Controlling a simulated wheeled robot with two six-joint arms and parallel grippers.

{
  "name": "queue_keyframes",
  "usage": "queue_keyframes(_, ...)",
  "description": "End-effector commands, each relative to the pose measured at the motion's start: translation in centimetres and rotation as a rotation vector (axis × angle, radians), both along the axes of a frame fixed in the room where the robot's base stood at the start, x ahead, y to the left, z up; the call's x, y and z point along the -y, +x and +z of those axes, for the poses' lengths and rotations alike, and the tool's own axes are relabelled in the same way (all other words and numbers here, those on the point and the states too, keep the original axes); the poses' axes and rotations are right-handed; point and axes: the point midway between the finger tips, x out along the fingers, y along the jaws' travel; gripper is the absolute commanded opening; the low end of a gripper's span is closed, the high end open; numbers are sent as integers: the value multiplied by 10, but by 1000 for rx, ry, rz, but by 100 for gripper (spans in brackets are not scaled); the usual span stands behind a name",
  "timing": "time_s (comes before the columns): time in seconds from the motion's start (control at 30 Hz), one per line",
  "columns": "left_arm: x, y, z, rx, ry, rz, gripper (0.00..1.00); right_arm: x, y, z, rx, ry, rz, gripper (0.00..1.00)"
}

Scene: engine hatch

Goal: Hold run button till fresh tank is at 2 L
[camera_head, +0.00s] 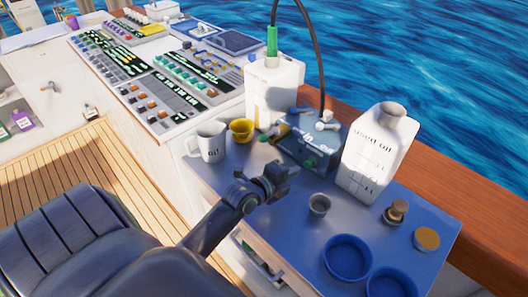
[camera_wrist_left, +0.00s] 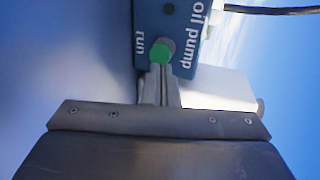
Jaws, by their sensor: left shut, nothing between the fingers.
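The blue oil pump box (camera_head: 322,146) stands on the blue-grey worktop. Its face shows in the left wrist view (camera_wrist_left: 180,12), lettered "oil pump" and "run". The green run button (camera_wrist_left: 162,51) is beside the word "run". My left gripper (camera_head: 284,171) is shut and empty in front of the pump. In the left wrist view its fingertips (camera_wrist_left: 160,70) are at the button's lower edge; I cannot tell whether they press it. A white tank (camera_head: 272,90) with a green-ended hose stands behind the pump; its level is not readable. My right gripper is not in view.
A white used-oil jug (camera_head: 372,158) stands right of the pump. A white measuring jug (camera_head: 209,143) and yellow cup (camera_head: 242,130) stand left. A small grey cup (camera_head: 319,205) and blue bowls (camera_head: 348,258) are in front.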

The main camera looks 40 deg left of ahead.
Motion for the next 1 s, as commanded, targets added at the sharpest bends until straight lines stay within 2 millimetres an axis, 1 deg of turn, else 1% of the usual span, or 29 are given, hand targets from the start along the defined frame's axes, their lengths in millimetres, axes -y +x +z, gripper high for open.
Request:
queue_keyframes(0.03,-2,-11,1,-1,4,-1,0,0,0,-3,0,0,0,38)
queue_keyframes(0.3,-10,-65,16,-2,4,-1,0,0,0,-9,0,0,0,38)
queue_keyframes(0.5,-16,-99,26,-2,5,0,0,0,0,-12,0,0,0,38)
queue_keyframes(0.6,-18,-109,29,-2,4,0,0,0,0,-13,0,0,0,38)
queue_keyframes(0.7,-18,-114,31,-1,2,-1,0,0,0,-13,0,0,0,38)
queue_keyframes(1.0,-19,-117,32,-1,1,0,0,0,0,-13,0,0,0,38)
